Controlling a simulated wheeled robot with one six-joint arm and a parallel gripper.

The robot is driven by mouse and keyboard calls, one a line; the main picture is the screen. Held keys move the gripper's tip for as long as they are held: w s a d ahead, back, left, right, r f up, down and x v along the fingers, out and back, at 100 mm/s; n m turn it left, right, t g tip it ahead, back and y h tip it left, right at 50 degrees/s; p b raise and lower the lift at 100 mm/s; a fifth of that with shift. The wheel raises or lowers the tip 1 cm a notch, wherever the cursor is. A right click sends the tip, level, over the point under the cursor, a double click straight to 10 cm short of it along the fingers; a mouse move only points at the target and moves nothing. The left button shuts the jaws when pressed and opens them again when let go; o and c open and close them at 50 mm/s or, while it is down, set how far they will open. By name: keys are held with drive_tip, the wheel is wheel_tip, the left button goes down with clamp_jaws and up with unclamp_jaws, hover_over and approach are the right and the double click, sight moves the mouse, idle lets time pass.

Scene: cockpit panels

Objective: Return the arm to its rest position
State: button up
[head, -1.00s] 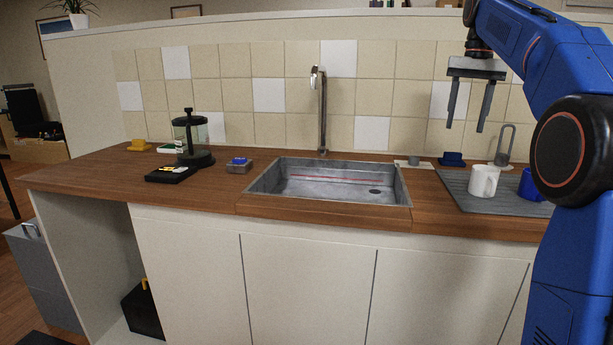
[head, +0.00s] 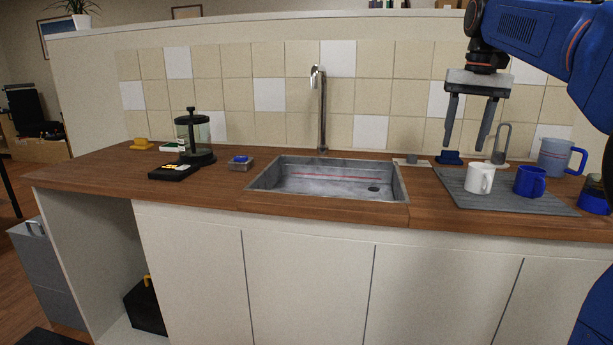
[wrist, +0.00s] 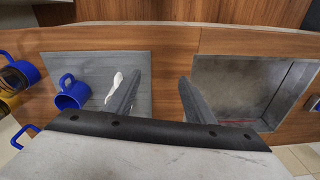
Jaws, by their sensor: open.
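My gripper (head: 469,122) hangs above the right part of the counter, fingers pointing down and spread apart, with nothing between them. In the wrist view my gripper (wrist: 157,90) also shows open fingers, over the counter between the grey mat and the sink. My blue arm enters from the right edge of the head view.
Below stand a white mug (head: 480,178) and a blue mug (head: 530,181) on a grey mat (head: 490,202), with a blue-handled pitcher (head: 554,157) behind. The sink (head: 325,200) with a tall faucet (head: 322,110) is left. A glass press (head: 192,135) stands farther left.

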drive_tip(key=s+a+f+n+t, duration=0.1)
drive_tip(key=s+a+f, duration=0.1)
drive_tip(key=s+f, duration=0.8)
drive_tip(key=s+a+f+n+t, duration=0.1)
drive_tip(key=s+a+f, duration=0.2)
drive_tip(key=s+f, duration=0.7)
drive_tip(key=s+a+f+n+t, duration=0.1)
drive_tip(key=s+a+f, duration=0.1)
drive_tip(key=s+f, duration=0.8)
wheel_tip(320, 180, down, 2)
drive_tip(key=shift+s+a+f+n+t, duration=0.2)
drive_tip(key=shift+a+f+n+t, duration=0.1)
drive_tip(key=shift+a+n, duration=0.1)
